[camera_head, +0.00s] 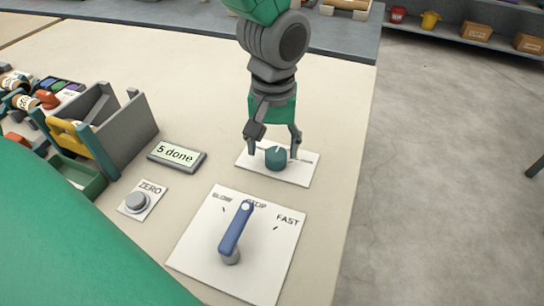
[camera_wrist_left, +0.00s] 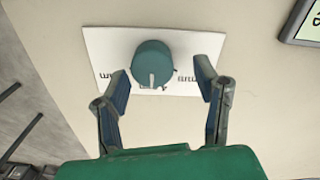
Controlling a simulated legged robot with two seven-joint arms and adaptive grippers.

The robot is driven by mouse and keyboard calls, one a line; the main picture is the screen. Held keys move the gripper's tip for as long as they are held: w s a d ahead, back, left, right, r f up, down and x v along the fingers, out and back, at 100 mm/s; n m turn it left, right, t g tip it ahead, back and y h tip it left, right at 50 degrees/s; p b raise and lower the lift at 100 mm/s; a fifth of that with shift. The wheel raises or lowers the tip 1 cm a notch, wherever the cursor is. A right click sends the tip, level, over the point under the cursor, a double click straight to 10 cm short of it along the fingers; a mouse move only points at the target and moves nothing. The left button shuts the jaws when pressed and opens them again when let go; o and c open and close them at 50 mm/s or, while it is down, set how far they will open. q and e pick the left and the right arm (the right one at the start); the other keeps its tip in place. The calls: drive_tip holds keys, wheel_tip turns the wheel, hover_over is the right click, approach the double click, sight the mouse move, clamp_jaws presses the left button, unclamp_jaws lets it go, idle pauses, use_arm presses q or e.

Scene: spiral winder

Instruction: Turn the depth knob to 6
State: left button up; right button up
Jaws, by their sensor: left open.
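The depth knob (camera_head: 276,159) is a short teal cylinder on a white plate (camera_head: 301,173). In the left wrist view the knob (camera_wrist_left: 153,58) shows a white pointer mark at its lower edge, towards my gripper. Lettering on the plate at both sides of the knob is partly covered and not readable. My left gripper (camera_head: 273,150) is open over the knob plate, with a finger on either side of the knob. In the left wrist view its fingertips (camera_wrist_left: 162,80) stand apart, with gaps to the knob. My right gripper is not in view.
A display (camera_head: 177,155) reads "5 done". A ZERO button (camera_head: 136,201) lies below it. A blue lever (camera_head: 236,232) stands on a SLOW/STOP/FAST plate (camera_head: 200,255), pointing near STOP. A grey and teal rack (camera_head: 125,130) stands at left. The table's right edge is near the knob plate.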

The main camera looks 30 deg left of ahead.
use_arm(q)
drive_tip(key=shift+d+f, duration=0.9)
drive_tip(key=shift+a+f, duration=0.1)
drive_tip(key=shift+a, duration=0.75)
drive_tip(key=c, duration=0.5)
drive_tip(key=shift+a+f, duration=0.1)
drive_tip(key=c, duration=0.6)
drive_tip(key=shift+d, duration=0.55)
drive_tip(key=shift+c, duration=0.3)
drive_tip(key=shift+a, duration=0.25)
